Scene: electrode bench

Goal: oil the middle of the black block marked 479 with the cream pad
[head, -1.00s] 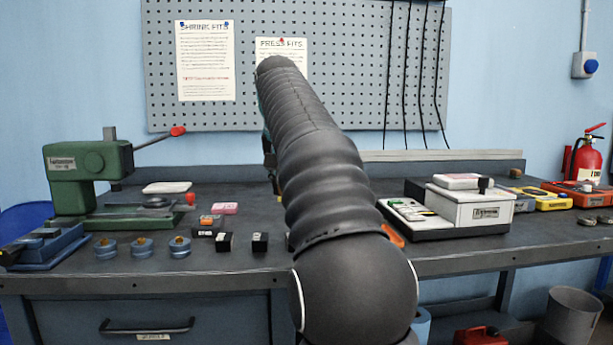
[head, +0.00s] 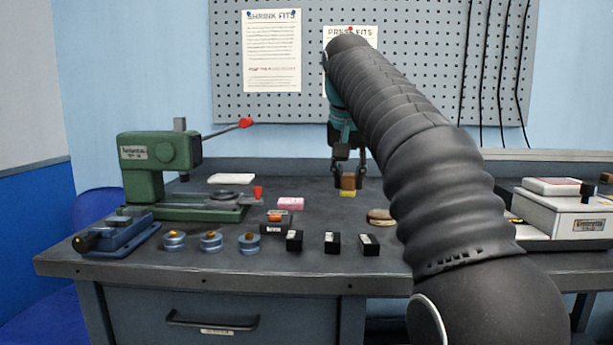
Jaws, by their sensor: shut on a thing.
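My gripper (head: 348,165) is at the back of the bench in the head view, shut on a small brown block with a yellowish pad (head: 348,189) on its underside. It points down, and whether the pad touches the bench top is hard to tell. Three small black blocks stand in a row near the front edge: a left one (head: 294,241), a middle one (head: 331,243) and a right one (head: 369,245). Each has a pale label, too small to read, so I cannot tell which is 479. My gripper is behind them and apart from them.
A green press (head: 150,165) with a red-knobbed lever stands left, by a blue vise (head: 115,236). Several round blue holders (head: 211,242) sit left of the blocks. A dark box (head: 276,227), pink pad (head: 290,203) and round brown item (head: 381,217) lie around the middle.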

